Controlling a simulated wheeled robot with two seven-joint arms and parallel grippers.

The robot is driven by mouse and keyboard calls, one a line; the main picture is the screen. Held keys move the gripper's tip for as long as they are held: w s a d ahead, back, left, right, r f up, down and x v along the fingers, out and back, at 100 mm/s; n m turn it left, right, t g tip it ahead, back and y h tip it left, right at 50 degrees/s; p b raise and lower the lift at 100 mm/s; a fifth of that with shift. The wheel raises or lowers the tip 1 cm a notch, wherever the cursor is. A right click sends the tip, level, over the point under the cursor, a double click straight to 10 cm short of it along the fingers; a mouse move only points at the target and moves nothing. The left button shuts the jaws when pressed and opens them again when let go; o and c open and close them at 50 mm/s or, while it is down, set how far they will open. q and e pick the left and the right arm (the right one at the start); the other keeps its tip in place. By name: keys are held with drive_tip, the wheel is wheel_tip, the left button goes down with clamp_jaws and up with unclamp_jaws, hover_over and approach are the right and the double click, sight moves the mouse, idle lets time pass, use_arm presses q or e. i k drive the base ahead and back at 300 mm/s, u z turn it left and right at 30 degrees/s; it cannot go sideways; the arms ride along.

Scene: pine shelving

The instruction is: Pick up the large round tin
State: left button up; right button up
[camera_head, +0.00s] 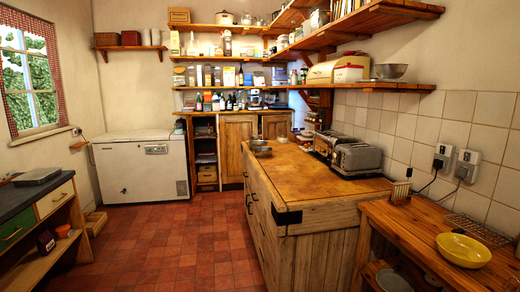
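I cannot pick out the large round tin for certain. A pale, round lidded container (225,18) stands on the top back shelf, too small in view to tell whether it is a tin. On the right wall shelf sit a long cream bread bin (322,72) and a smaller cream container with a red band (349,73). Neither of my grippers is in view.
A wooden island (300,172) with toasters (356,158) fills the middle right. A lower table (415,225) with a yellow bowl (463,250) is at right. A white chest freezer (140,170) stands at back left. The red tiled floor (165,245) is clear.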

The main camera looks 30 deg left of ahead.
sight(258, 146)
drive_tip(key=u, duration=0.2)
drive_tip(key=i, duration=0.35)
drive_tip(key=u, duration=1.25)
drive_tip(key=i, duration=1.9)
drive_tip(key=u, duration=0.65)
drive_tip(key=i, duration=2.25)
drive_tip(key=z, duration=1.1)
drive_tip(key=i, duration=1.35)
drive_tip(key=z, duration=1.45)
drive_tip(key=i, duration=0.25)
